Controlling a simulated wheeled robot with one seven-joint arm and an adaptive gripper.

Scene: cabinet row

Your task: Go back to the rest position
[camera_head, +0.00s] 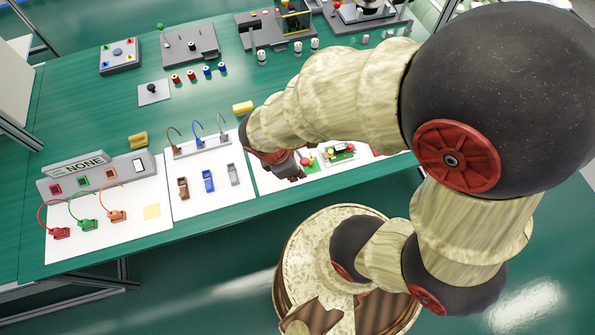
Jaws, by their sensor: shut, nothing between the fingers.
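My arm reaches from the right across the front of the green table (110,100). My gripper (295,174) points down over the right white board (265,181), near its left part. It looks shut with nothing held, and its fingers are small and dark in this view. A small green board with red and yellow parts (342,153) lies just right of it. Whether the fingers touch anything below cannot be told. My arm hides part of the table's right side.
Left of my gripper are blue (208,182), brown and grey clips on a white board. A grey "NONE" box (85,172) with coloured cables stands farther left. Coloured spools (191,75) and grey fixtures (190,45) are behind. The green table is bare at left centre.

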